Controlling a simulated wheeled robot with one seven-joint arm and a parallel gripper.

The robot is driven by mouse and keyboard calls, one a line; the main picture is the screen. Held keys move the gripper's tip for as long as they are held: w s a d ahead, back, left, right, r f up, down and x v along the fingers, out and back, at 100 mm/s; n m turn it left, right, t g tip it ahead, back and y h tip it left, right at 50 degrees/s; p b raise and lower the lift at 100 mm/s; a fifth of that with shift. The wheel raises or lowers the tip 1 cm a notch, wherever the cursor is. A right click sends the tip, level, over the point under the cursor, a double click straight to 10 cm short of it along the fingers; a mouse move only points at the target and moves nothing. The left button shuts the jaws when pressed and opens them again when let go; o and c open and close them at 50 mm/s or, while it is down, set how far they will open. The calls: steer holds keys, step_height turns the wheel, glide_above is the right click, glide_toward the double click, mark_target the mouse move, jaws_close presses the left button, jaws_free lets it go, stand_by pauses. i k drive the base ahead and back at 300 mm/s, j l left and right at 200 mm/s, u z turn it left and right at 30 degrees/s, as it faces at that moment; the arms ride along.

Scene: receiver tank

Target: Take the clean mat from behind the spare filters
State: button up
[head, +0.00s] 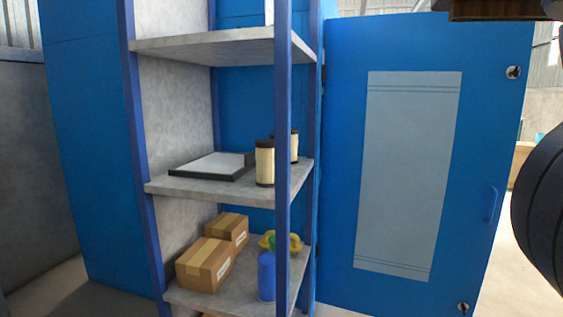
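Two spare filters stand upright on the middle shelf of a blue rack: a nearer pale cylinder with dark ends (264,163) and a farther one (294,146), partly hidden by a blue post. A flat, pale rectangular piece with a dark rim (212,166) lies to their left on the same shelf. It looks like a mat or panel, but I cannot tell whether it is the clean mat. Nothing mat-like shows directly behind the filters, where the view is partly blocked. My gripper is not in view.
The front blue post (283,120) crosses before the filters. The lower shelf (232,287) holds two cardboard boxes (205,265) (229,231), a blue bottle (266,276) and a yellow-green item (268,241). A blue door (345,180) stands at right. Dark shapes cover the right edge.

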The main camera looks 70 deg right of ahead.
mark_target(220, 167)
steer(key=l+z, duration=0.25)
steer(key=z, duration=0.2)
steer(key=l+z, duration=0.25)
steer(key=z, duration=0.2)
steer(key=i+u, duration=0.25)
steer(key=u, duration=0.15)
steer(key=i+u, duration=0.2)
steer(key=u, duration=0.15)
steer(key=i+l+u, duration=0.1)
steer(key=i+u, duration=0.15)
steer(key=u, duration=0.15)
